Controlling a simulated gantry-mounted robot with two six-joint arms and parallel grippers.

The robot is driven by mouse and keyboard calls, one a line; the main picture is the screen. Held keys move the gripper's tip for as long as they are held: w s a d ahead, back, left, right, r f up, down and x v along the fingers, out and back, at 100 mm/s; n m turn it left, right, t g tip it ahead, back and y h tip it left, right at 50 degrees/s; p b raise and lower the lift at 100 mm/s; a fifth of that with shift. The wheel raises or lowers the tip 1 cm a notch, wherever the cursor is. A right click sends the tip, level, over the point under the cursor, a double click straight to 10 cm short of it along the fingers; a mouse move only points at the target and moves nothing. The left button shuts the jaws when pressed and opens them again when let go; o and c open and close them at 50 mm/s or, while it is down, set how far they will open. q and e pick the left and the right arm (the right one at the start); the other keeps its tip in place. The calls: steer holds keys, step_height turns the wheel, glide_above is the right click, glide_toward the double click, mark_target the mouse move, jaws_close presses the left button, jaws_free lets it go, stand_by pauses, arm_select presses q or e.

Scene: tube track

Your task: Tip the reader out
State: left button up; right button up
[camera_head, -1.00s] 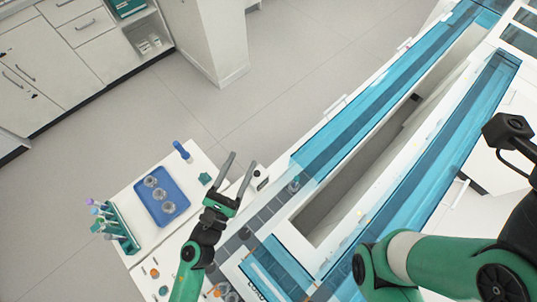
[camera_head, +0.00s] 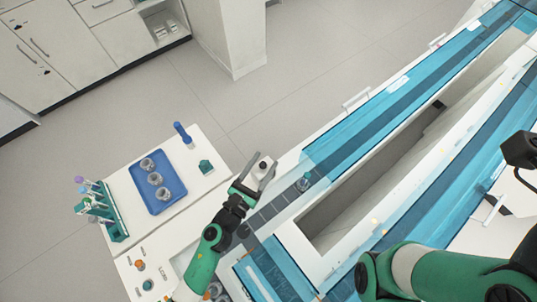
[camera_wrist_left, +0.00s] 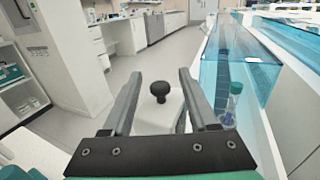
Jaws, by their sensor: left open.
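No thing in view is clearly marked as the reader. A black knob (camera_head: 263,165) on a small white block stands at the table edge beside the track (camera_head: 334,180). My left gripper (camera_head: 265,159) is open and empty, its fingers reaching towards the knob. In the left wrist view the knob (camera_wrist_left: 160,92) shows between the spread fingers (camera_wrist_left: 160,76), with the white block (camera_wrist_left: 158,121) below it. I cannot tell how far the fingers are from it. A capped tube (camera_wrist_left: 235,98) stands in the track to the right of the fingers.
The white table holds a blue tray (camera_head: 139,176) with several round pieces, a teal tube rack (camera_head: 116,226), an upright blue object (camera_head: 182,134) and a small teal block (camera_head: 206,167). Blue transparent covers (camera_head: 372,118) line the track. Open floor (camera_head: 200,85) lies beyond.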

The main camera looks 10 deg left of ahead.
arm_select(q)
steer(key=x, duration=0.3)
steer(key=shift+w, duration=0.15)
jaws_close()
stand_by(1.3)
